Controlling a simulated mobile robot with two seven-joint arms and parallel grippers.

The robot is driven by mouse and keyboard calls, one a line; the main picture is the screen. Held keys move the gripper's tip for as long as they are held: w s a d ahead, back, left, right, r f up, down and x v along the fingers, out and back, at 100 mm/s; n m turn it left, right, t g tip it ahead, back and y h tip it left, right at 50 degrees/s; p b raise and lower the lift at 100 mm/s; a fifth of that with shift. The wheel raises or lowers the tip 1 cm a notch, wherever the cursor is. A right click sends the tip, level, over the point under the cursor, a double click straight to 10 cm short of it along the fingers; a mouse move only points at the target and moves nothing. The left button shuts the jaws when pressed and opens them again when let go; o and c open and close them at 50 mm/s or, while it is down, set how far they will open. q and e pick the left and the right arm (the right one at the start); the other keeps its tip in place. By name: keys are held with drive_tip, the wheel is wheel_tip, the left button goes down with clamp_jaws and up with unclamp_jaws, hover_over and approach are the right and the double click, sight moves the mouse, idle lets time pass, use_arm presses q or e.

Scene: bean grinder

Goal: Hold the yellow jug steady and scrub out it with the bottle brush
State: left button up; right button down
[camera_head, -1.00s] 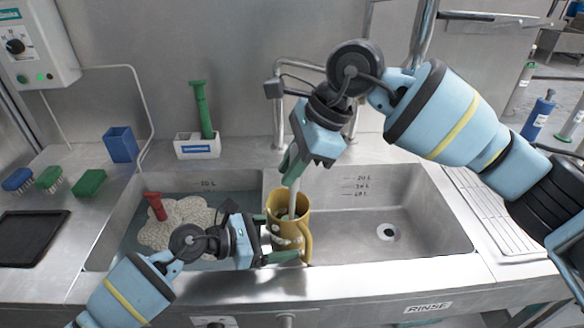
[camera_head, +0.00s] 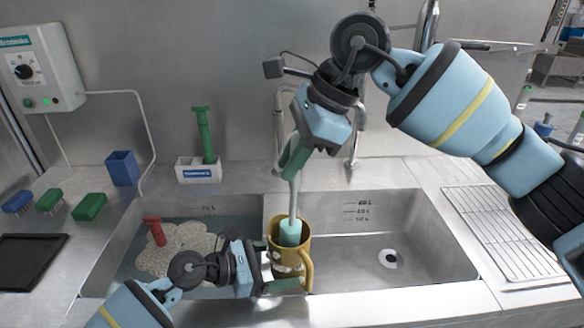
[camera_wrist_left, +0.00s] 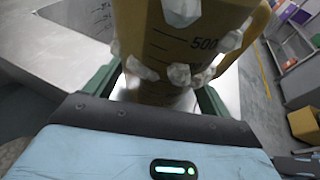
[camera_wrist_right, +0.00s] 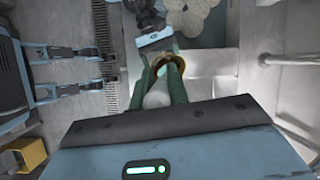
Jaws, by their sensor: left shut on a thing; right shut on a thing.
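The yellow jug (camera_head: 305,262), dotted with whitish clumps, stands upright near the front of the double sink by the divider. My left gripper (camera_head: 280,284) is shut on the jug low down; the left wrist view shows the jug (camera_wrist_left: 170,45) between its green fingers (camera_wrist_left: 155,95). My right gripper (camera_head: 293,165), above the jug, is shut on the pale handle of the bottle brush (camera_head: 294,195). The brush points down, its teal head (camera_head: 290,232) at the jug's mouth, partly above the rim. Its lower end is hidden inside. The right wrist view shows the handle (camera_wrist_right: 157,95) between the fingers.
The left basin holds foamy water (camera_head: 180,248) and a red-handled tool (camera_head: 155,230). The right basin (camera_head: 420,245) is empty. A faucet (camera_head: 357,135) stands behind the sink. Brushes (camera_head: 90,206), a blue holder (camera_head: 122,168) and a white caddy (camera_head: 198,170) stand left and behind.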

drive_tip(key=shift+r, duration=4.15)
use_arm(q)
drive_tip(key=o, duration=0.7)
drive_tip(key=v, duration=1.2)
